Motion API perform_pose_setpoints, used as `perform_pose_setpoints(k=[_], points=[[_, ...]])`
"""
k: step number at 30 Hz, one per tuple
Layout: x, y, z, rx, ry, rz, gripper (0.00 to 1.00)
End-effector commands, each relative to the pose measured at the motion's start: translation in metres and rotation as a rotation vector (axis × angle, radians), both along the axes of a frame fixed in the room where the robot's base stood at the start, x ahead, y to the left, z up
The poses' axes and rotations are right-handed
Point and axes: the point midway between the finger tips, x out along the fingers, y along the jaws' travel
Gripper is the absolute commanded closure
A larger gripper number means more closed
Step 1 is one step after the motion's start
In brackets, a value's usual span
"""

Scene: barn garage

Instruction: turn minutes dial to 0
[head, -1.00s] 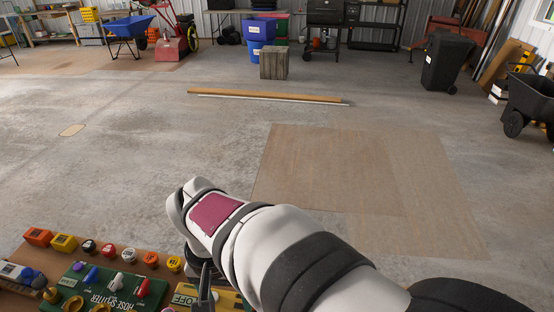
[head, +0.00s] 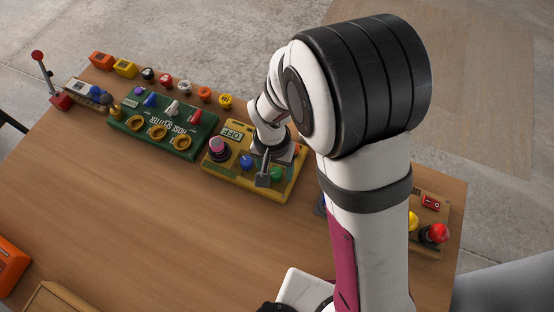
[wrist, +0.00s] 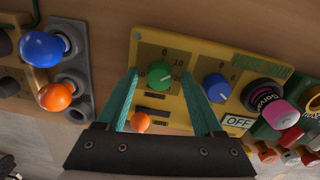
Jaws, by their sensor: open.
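The yellow control panel (head: 228,172) lies on the wooden table and also fills the middle of the wrist view (wrist: 190,63). It carries a green dial (wrist: 165,81), a blue dial (wrist: 217,88), a pink-topped button (wrist: 284,114) and an OFF sign (wrist: 238,121). Small numbers ring both dials; I cannot make out which one is marked minutes. My gripper (wrist: 160,73) is open, its teal fingers on either side of the green dial; whether they touch it is unclear. In the head view my gripper (head: 263,182) is over the panel, between the blue dial (head: 247,161) and green dial (head: 276,174).
A green hose splitter panel (head: 165,134) sits left of the yellow one. Several coloured buttons line the table's far edge. A red button (head: 437,233) stands at the right. The wrist view shows blue (wrist: 41,47) and orange (wrist: 56,96) knobs at left.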

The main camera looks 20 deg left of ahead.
Motion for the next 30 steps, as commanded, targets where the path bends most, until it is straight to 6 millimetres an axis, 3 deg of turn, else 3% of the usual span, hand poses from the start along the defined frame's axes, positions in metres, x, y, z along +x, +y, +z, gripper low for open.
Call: perform_pose_setpoints(k=[2,12,22,30], points=[[0.0001,0.0000,0.0002,0.000,0.000,0.000,0.39],[0.0001,0.0000,0.0005,0.000,0.000,0.000,1.00],[0.0001,0.0000,0.0007,0.000,0.000,0.022,1.00],[0.0001,-0.0001,0.0009,0.000,0.000,0.172,1.00]])
